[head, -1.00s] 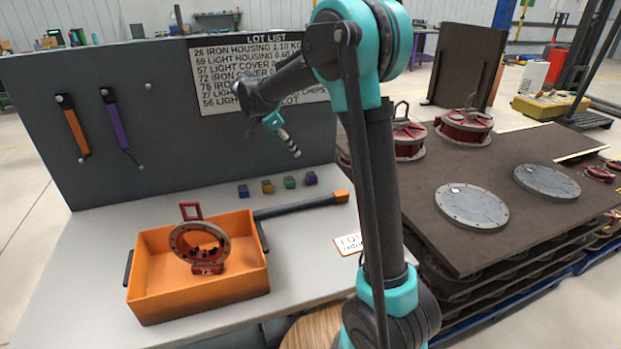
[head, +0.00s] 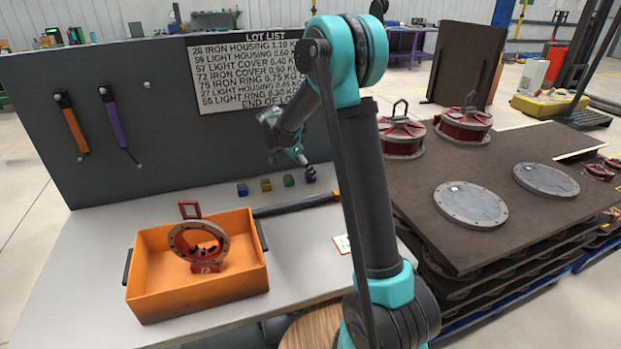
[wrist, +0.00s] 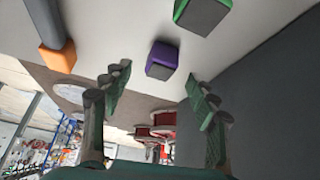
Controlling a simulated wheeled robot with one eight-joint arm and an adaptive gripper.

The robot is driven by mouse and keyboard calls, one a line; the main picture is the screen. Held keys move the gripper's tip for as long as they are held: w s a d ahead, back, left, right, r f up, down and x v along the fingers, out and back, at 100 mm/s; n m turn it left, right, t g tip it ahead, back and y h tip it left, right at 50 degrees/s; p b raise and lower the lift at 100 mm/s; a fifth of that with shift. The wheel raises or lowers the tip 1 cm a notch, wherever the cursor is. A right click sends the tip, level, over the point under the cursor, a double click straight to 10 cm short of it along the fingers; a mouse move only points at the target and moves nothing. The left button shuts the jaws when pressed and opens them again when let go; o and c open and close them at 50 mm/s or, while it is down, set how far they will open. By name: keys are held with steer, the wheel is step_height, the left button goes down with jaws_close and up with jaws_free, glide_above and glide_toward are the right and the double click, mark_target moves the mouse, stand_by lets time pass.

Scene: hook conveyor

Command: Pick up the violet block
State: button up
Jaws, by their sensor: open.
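The violet block (head: 310,173) is a small cube at the right end of a row of small blocks on the grey table, near the back panel. In the wrist view the violet block (wrist: 162,60) lies ahead of my gripper (wrist: 160,95), roughly between its two fingers. My gripper is open and empty, with a gap between the fingertips and the block. In the head view my gripper (head: 301,158) hangs just above and beside the violet block, partly overlapping it from this angle.
A green block (head: 289,180) stands close left of the violet one, then a yellow block (head: 266,185) and a blue block (head: 242,190). A dark bar with an orange end (wrist: 58,57) lies nearby. An orange bin (head: 165,301) holds a red ring-shaped part (head: 197,240).

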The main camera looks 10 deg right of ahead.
steer(key=shift+x, duration=1.05)
steer(key=shift+c, duration=0.5)
steer(key=c, duration=1.2)
